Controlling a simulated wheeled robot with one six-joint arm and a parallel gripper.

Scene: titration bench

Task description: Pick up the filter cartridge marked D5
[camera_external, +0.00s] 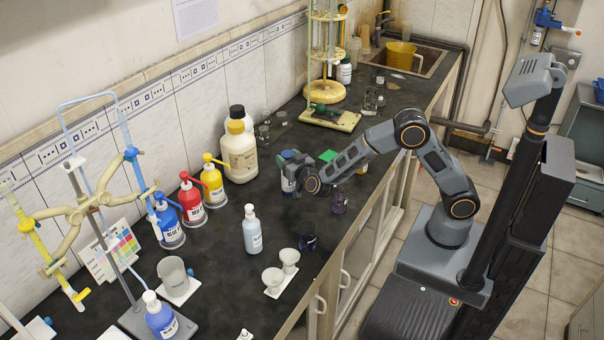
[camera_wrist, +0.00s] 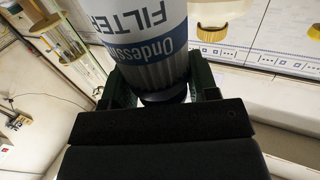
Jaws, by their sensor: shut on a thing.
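My gripper (camera_external: 296,160) is over the bench, in front of the large cream bottles. It is shut on a filter cartridge (camera_wrist: 145,38), which fills the upper middle of the wrist view between the two dark fingers. The cartridge has a white label with "FILTER", a blue band and a ribbed grey end. No D5 mark is readable. In the external view the cartridge (camera_external: 288,185) shows only in part below the gripper. I cannot tell whether it touches the bench.
Large cream bottles (camera_external: 240,155) stand behind the gripper. Blue, red and yellow pump bottles (camera_external: 190,200) stand to the left.

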